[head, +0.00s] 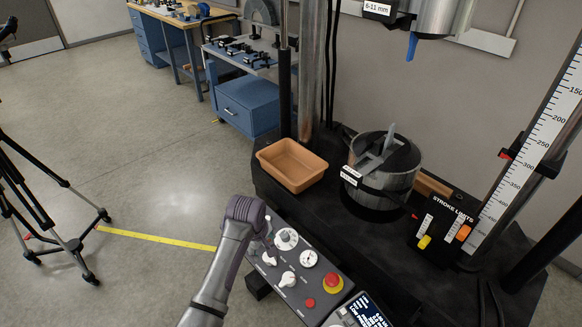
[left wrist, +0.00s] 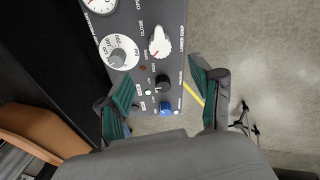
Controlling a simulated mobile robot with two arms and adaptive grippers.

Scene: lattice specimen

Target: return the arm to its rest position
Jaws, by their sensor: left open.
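My left arm (head: 232,250) comes up from the bottom of the head view and ends beside the left end of the control panel (head: 290,268). Its fingers are mostly hidden there behind the wrist. In the left wrist view my left gripper (left wrist: 160,70) is open, with its two teal-padded fingers spread apart. Nothing is held between them. The panel's knobs, including a white knob (left wrist: 159,42) and a blue knob (left wrist: 166,108), show beyond and between the fingers. I cannot tell the exact gap to the panel. My right gripper is not in view.
An orange tray (head: 291,165) and a grey cylindrical fixture (head: 383,181) sit on the black machine base. A red stop button (head: 333,282) is on the panel. A tripod (head: 45,200) stands at left. The floor between is open, with a yellow line (head: 155,238).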

